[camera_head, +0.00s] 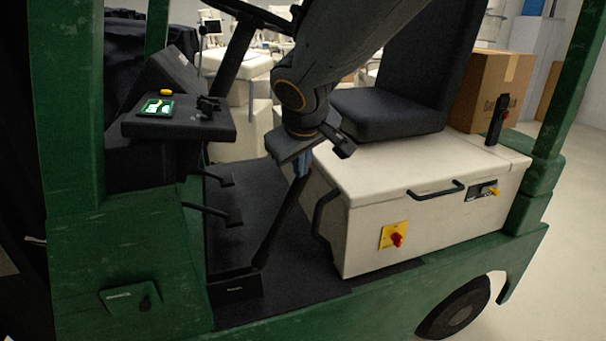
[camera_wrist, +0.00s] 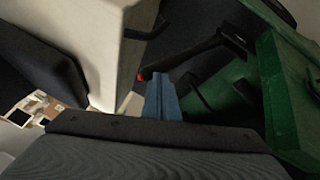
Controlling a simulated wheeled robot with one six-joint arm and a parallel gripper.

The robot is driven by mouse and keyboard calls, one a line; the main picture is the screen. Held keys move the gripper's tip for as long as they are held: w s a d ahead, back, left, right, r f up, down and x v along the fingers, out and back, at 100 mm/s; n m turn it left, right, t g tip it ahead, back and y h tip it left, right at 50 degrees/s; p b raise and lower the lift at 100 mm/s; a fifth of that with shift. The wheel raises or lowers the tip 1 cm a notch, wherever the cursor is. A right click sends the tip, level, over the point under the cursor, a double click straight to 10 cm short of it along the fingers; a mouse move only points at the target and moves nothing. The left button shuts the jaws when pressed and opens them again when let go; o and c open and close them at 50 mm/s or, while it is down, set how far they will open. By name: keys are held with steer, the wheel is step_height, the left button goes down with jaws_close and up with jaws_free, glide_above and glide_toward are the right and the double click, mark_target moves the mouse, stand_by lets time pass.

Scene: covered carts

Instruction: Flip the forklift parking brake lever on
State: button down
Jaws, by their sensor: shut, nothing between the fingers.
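The parking brake lever (camera_head: 281,226) is a long black bar. It rises at a tilt from a black base on the forklift floor, leaning up and to the right. My gripper (camera_head: 302,168) points down at the lever's upper end, in front of the seat box. Its blue-grey fingers are together and empty. In the wrist view my gripper (camera_wrist: 163,76) shows closed fingertips close beside a dark bar (camera_wrist: 190,56), which looks like the lever, with a red spot at its end. Whether the fingers touch it I cannot tell.
The white seat box (camera_head: 395,190) with a black handle stands right of the lever, bearing a red knob (camera_head: 397,240) on a yellow plate. The black seat (camera_head: 385,112) is above. Pedals (camera_head: 222,215) and the dashboard (camera_head: 185,122) are to the left. A green frame surrounds the cab.

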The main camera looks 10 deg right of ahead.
steer(key=shift+w+r+v, duration=0.2)
steer(key=shift+w+v, duration=0.1)
steer(key=shift+v, duration=4.5)
steer(key=s+d+f+m+g, duration=0.2)
steer(key=s+d+f, duration=0.1)
steer(key=f, duration=0.5)
steer(key=s+d+f+m+g, duration=0.2)
steer(key=s+d+f, duration=0.2)
steer(key=f, duration=0.3)
steer(key=s+d+f+m+g, duration=0.1)
steer(key=s+d+f+g, duration=0.1)
steer(key=s+f, duration=0.4)
step_height(320, 180, down, 3)
steer(key=shift+d+r+m+g+p, duration=0.15)
steer(key=shift+d+m+g+p, duration=0.2)
steer(key=shift+d, duration=0.4)
steer(key=c, duration=2.5)
jaws_free()
